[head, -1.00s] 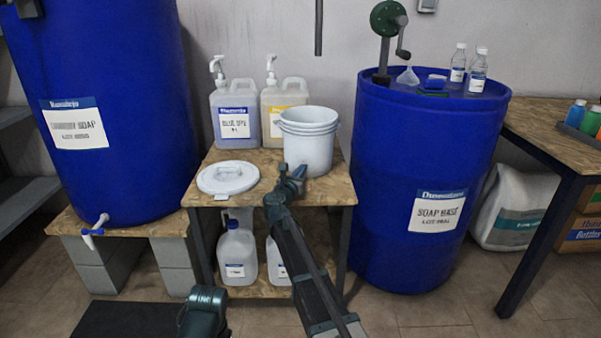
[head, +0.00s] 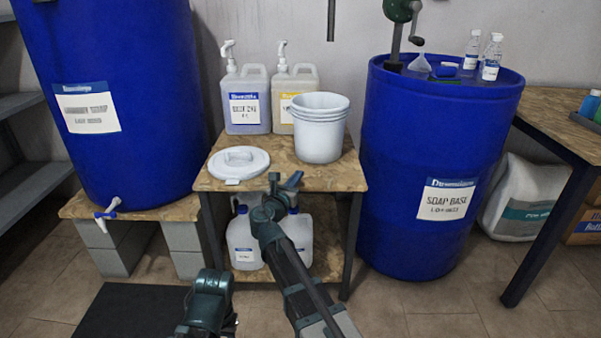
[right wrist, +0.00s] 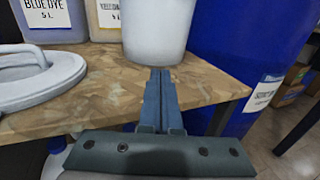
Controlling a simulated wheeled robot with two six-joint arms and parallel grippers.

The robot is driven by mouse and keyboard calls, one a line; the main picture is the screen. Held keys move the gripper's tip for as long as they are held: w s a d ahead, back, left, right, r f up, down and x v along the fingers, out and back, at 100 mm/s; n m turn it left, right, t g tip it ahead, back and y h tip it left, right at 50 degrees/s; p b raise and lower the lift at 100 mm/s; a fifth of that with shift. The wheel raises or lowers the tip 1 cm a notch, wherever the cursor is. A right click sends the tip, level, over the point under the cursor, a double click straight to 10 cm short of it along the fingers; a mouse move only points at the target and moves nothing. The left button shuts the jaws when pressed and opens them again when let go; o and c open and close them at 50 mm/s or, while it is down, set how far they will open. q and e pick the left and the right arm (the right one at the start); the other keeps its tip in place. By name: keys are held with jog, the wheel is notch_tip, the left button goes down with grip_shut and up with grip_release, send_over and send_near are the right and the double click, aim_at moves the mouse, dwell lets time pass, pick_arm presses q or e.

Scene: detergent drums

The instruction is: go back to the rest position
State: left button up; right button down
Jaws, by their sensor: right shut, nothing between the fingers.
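My right gripper (head: 285,182) is shut and empty at the front edge of the small wooden table (head: 340,175). In the right wrist view its two fingers (right wrist: 160,78) lie together, pointing toward the white bucket (right wrist: 157,30). In the head view the bucket (head: 320,135) stands upright at the table's right, beyond the gripper and apart from it. A dark green part of my left arm shows at the bottom; my left gripper is out of view.
A white lid (head: 239,162) lies left of the bucket. Two pump jugs (head: 246,105) stand behind, with jugs (head: 297,230) on the shelf below. Large blue drums stand left (head: 120,155) and right (head: 400,160). A black mat (head: 130,312) lies on the floor.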

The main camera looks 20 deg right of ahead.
jog(key=s+a+f+m+g+y+p, duration=0.2)
jog(key=s+a+f+m+g, duration=0.15)
jog(key=s+f+m, duration=0.4)
jog(key=s+a+f+m+g+y+p, duration=0.2)
jog(key=s+f+m+g, duration=0.3)
jog(key=s+m, duration=0.45)
jog(key=s+a+f+m+g+y+p, duration=0.1)
jog(key=s+a+f+m+g+y, duration=0.25)
jog(key=s, duration=0.55)
jog(key=s+a+m+g+y+p, duration=0.1)
jog(key=s+a+m+g+y, duration=0.2)
jog(key=s+a, duration=0.45)
notch_tip(320, 180, up, 38)
jog(key=m+p, duration=0.1)
jog(key=p, duration=3.6)
jog(key=shift+s+d+f+h, duration=0.2)
jog(key=shift+f+h, duration=0.05)
jog(key=shift+h, duration=0.2)
